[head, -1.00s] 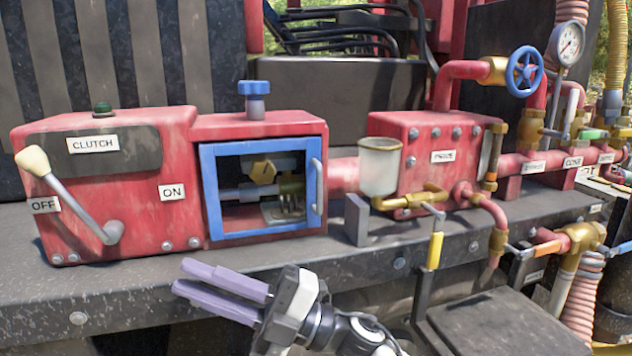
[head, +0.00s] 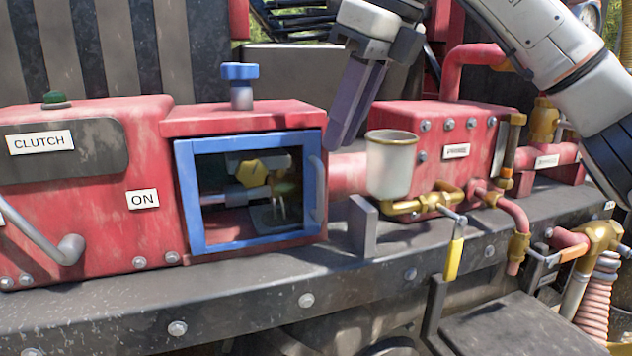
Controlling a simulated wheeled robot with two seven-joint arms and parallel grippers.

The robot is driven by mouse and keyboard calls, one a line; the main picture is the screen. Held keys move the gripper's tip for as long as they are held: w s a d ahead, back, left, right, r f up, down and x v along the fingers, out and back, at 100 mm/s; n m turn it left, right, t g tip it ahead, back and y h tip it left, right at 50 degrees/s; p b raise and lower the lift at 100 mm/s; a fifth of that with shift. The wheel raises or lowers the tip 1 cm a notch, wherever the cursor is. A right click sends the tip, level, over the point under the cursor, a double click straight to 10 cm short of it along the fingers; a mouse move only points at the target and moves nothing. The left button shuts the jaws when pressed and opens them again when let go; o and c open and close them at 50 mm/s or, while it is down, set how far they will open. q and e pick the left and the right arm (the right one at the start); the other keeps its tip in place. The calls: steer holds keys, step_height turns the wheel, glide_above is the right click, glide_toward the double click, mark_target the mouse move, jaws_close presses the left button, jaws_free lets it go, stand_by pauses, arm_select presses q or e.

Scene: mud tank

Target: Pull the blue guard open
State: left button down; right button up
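The blue guard (head: 184,200) is a square blue frame on the front of a red box (head: 243,119). It looks closed, flush with the box front. A grey curved handle (head: 318,188) stands upright on its right side. Through the frame I see a yellow fitting and metal parts inside. My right gripper (head: 345,145) hangs down from the upper right, its purple fingers just right of the box and above the handle, apart from it. The fingers appear close together, one partly hiding the other, so their gap is unclear. My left gripper is not in view.
A white cup (head: 391,165) with a brass rim and a grey upright plate (head: 362,226) stand just right of the guard. A blue-topped knob (head: 240,85) rises above the box. The clutch lever (head: 55,240) is at left. The dark ledge (head: 250,290) in front is clear.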

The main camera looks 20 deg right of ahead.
mark_target(321, 213)
steer(key=x, duration=0.9)
steer(key=shift+w+f, duration=0.1)
steer(key=shift+f, duration=0.3)
jaws_close()
